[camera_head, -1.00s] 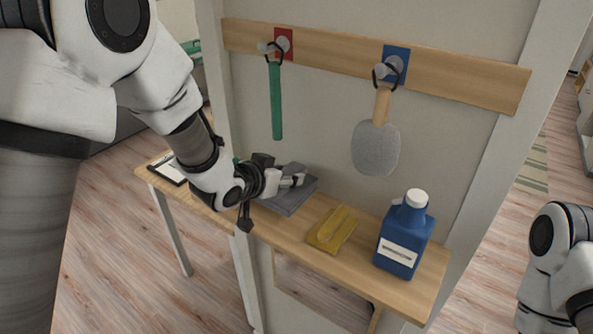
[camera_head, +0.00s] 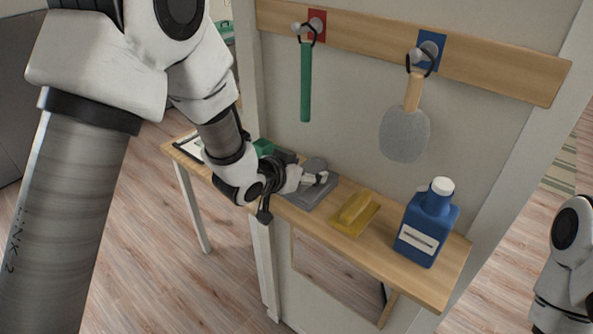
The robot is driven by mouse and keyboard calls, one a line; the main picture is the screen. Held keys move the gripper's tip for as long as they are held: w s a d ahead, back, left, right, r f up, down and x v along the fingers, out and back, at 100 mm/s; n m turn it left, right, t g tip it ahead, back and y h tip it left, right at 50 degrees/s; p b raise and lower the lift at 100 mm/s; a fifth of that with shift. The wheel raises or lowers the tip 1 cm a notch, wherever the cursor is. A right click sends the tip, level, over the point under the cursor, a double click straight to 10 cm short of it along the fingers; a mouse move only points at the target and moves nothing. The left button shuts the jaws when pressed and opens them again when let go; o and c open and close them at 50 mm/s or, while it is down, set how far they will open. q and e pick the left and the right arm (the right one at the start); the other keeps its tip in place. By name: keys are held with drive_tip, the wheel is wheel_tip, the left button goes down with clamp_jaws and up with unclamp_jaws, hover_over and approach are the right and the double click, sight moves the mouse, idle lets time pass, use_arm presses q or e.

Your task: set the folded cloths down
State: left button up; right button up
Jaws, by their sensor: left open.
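The grey folded cloths (camera_head: 312,198) lie flat on the narrow wooden shelf table, left of a yellow-handled item. My left gripper (camera_head: 318,179) is at the cloths, its pale fingers over their top; it is open. The gripper and wrist hide part of the cloths, and I cannot tell whether the fingers touch them. Part of my right arm shows at the right edge, but its gripper is not visible.
On the table (camera_head: 372,249) stand a yellow float-like item (camera_head: 355,213) and a blue bottle (camera_head: 427,222). A clipboard (camera_head: 188,148) and a green object (camera_head: 263,147) are at the left. A green-handled tool (camera_head: 306,85) and grey paddle (camera_head: 405,134) hang above.

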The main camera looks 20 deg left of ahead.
use_arm(q)
drive_tip(key=b+v, duration=0.2)
drive_tip(key=v, duration=0.3)
drive_tip(key=shift+s+a, duration=0.1)
drive_tip(key=shift+s, duration=0.25)
drive_tip(key=b+v, duration=0.1)
drive_tip(key=v, duration=0.5)
drive_tip(key=s+a+f+n+g+y, duration=0.1)
drive_tip(key=s+f+g, duration=0.2)
drive_tip(key=f, duration=0.9)
drive_tip(key=s+a+f+n+g+y, duration=0.1)
drive_tip(key=s+f+n+g, duration=0.15)
drive_tip(key=f, duration=0.85)
drive_tip(key=s+a+f+g+y, duration=0.2)
drive_tip(key=s+f+g, duration=0.4)
drive_tip(key=s+f, duration=1.3)
wheel_tip(320, 180, down, 11)
drive_tip(key=b, duration=1.2)
drive_tip(key=shift+s+r+n, duration=0.15)
drive_tip(key=shift+s+n, duration=0.05)
drive_tip(key=shift+n, duration=0.15)
drive_tip(key=shift+s, duration=0.15)
